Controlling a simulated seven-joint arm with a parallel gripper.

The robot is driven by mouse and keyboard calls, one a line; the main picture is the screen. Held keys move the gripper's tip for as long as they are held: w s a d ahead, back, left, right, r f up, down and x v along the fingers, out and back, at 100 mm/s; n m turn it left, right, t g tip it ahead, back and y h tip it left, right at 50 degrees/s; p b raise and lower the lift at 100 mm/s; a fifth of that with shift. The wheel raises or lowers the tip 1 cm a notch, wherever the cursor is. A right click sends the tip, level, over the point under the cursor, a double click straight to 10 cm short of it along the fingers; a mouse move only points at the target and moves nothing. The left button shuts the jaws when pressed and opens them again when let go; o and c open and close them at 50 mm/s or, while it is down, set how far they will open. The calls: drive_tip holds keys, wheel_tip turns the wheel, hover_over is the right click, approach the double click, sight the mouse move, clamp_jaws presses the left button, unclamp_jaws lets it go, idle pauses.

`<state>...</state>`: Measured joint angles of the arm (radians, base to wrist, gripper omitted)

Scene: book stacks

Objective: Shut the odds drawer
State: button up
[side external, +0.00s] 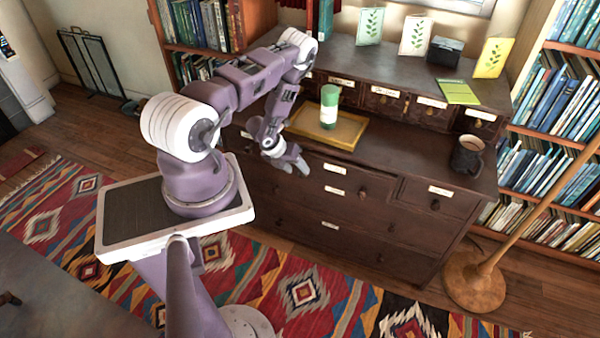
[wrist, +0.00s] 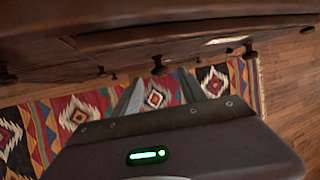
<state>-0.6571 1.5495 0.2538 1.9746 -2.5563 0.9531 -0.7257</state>
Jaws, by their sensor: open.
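The dark wooden dresser (side external: 410,240) has several labelled drawers, but the labels are too small to read, so I cannot tell which is the odds drawer. A middle drawer front (side external: 345,184) seems to stand out a little from the dresser, partly behind my gripper (side external: 292,170). My gripper is open and empty, just in front of the dresser's upper drawers at their left part. In the wrist view, its two fingers (wrist: 160,90) are spread, pointing toward drawer fronts with dark knobs (wrist: 158,66). No contact with a drawer is clear.
On the dresser top are a green-and-white cylinder (side external: 329,106) on a yellow tray (side external: 345,132), a dark mug (side external: 467,154) and leaf-print cards (side external: 416,36). A lamp stand (side external: 478,285) stands at right. A patterned rug (side external: 300,290) covers the floor in front.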

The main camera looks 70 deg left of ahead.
sight(301, 172)
drive_tip(key=x, duration=0.3)
drive_tip(key=shift+w+f, duration=0.15)
drive_tip(key=shift+f, duration=0.2)
drive_tip(key=shift+c, duration=0.2)
clamp_jaws()
drive_tip(key=shift+w+a+r, duration=0.1)
idle(0.8)
